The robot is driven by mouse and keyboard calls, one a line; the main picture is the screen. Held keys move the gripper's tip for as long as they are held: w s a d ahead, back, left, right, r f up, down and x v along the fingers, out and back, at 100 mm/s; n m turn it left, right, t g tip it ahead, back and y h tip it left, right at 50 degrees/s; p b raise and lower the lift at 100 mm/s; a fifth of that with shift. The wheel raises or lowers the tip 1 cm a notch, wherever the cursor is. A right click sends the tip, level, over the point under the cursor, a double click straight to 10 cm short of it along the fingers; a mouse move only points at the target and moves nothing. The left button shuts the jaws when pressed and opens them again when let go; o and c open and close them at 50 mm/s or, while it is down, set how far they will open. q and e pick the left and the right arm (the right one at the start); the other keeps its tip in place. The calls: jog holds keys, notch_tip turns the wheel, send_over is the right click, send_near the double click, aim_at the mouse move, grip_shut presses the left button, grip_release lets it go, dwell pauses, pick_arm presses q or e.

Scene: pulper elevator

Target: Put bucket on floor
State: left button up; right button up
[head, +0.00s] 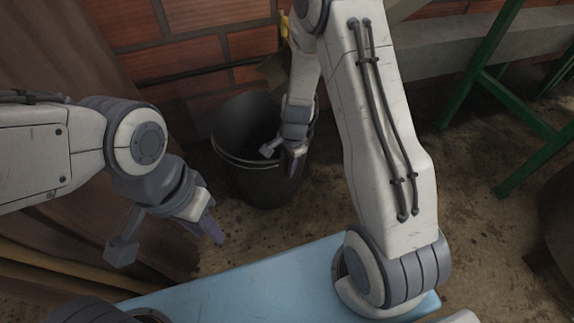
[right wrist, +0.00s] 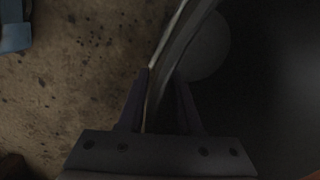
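A dark grey bucket (head: 243,172) stands upright near the brick wall in the head view, its mouth open and dark inside. I cannot tell whether its bottom touches the floor (head: 225,247). My right gripper (head: 294,164) is at the right side of its rim. In the right wrist view, the two fingers of my right gripper (right wrist: 163,78) lie on either side of the bucket wall (right wrist: 172,58) and look closed on it. My left gripper (head: 211,229) hangs apart from the bucket, at the lower left; its finger opening does not show clearly.
A brick wall (head: 190,62) is behind the bucket, with a low concrete ledge (head: 440,45) to the right. A green metal frame (head: 487,65) stands at the right. Brown cloth-like material (head: 60,60) hangs at the left. Bare dirt floor lies between the bucket and the green frame.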

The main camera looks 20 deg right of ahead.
notch_tip(320, 180, up, 12)
jog(key=p, duration=0.9)
jog(key=s+a+r+n, duration=0.3)
jog(key=a+r+n, duration=0.1)
jog(key=a+r, duration=0.15)
jog(key=s+a+r+n, duration=0.3)
jog(key=s+r+n, duration=0.4)
jog(key=s+n, duration=0.2)
jog(key=s+a+r+n, duration=0.3)
jog(key=s+r+n, duration=0.4)
jog(key=s+n, duration=0.2)
jog(key=shift+s+a+g, duration=0.25)
jog(key=shift+s+g, duration=0.15)
jog(key=shift+s, duration=0.5)
notch_tip(320, 180, up, 44)
jog(key=p, duration=4.3)
jog(key=shift+f, duration=0.2)
